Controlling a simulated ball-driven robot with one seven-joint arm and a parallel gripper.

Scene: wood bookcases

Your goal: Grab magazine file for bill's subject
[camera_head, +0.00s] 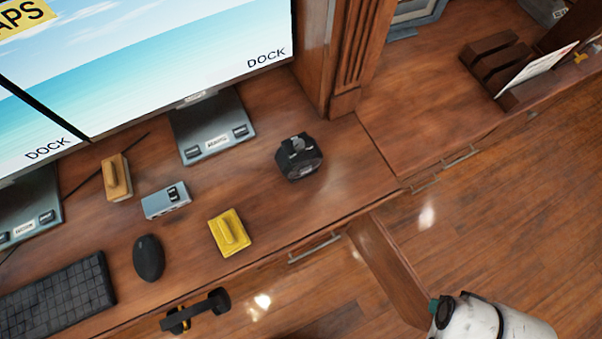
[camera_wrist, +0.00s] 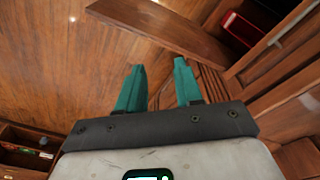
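No thing is clearly a magazine file in either view. A red object (camera_wrist: 243,30) sits in a dark wooden compartment at the upper right of the wrist view; I cannot tell what it is. A dark wooden slotted rack (camera_head: 497,62) with white paper leaning by it stands on the desk at the upper right of the head view. My gripper (camera_wrist: 159,67) has two teal fingers spread apart with nothing between them, over floor and woodwork. In the head view my white wrist shows at the bottom right, with a teal bit at its left; the fingertips are hidden.
The desk (camera_head: 345,180) holds monitors, a keyboard (camera_head: 58,300), a mouse (camera_head: 148,258), a yellow block (camera_head: 229,232), a grey box (camera_head: 166,201) and a black device (camera_head: 299,157). A wooden panel (camera_head: 388,270) juts out below the desk edge. Wooden floor (camera_head: 480,220) is clear at the right.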

